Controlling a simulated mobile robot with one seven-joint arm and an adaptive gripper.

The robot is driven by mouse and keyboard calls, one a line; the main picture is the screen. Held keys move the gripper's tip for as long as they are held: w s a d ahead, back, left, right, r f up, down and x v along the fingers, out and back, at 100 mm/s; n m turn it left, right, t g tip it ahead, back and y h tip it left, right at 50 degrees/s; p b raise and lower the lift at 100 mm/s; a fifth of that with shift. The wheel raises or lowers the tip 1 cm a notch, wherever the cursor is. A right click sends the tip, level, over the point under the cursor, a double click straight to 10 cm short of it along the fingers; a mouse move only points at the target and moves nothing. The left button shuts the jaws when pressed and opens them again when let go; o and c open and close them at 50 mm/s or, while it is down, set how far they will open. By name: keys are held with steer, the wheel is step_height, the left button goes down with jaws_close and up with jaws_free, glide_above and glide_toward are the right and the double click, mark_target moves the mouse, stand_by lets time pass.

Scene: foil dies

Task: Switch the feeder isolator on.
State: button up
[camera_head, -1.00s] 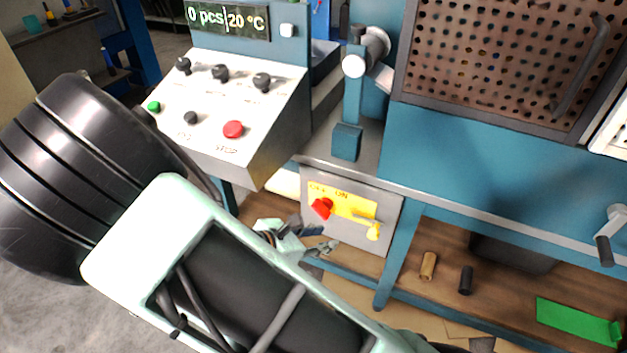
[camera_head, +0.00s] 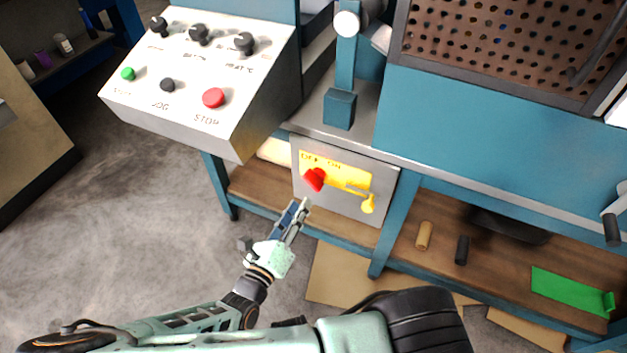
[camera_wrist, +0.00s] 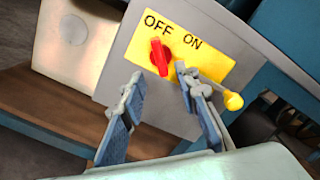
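The feeder isolator is a grey box (camera_head: 380,207) under the bench edge, with a yellow plate (camera_head: 349,178) marked OFF and ON. Its red knob (camera_head: 313,179) sits at the plate's left; in the wrist view the red knob (camera_wrist: 160,57) is below the word OFF, its long side nearly upright. A yellow ball-ended piece (camera_head: 368,204) is at the plate's lower right, also in the wrist view (camera_wrist: 233,101). My gripper (camera_head: 301,204) is open and empty, pointing at the knob. In the wrist view its fingertips (camera_wrist: 158,74) are apart, with the knob appearing between and just beyond them.
A sloped control panel (camera_head: 180,120) with black knobs, a green button and a red STOP button overhangs to the upper left. A blue bench leg (camera_head: 388,235) stands right of the box.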

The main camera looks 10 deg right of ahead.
mark_target(312, 186)
steer(key=b+x, duration=0.1)
steer(key=x, duration=0.8)
steer(key=shift+w+d+b, duration=0.25)
steer(key=shift+b, duration=0.15)
jaws_close()
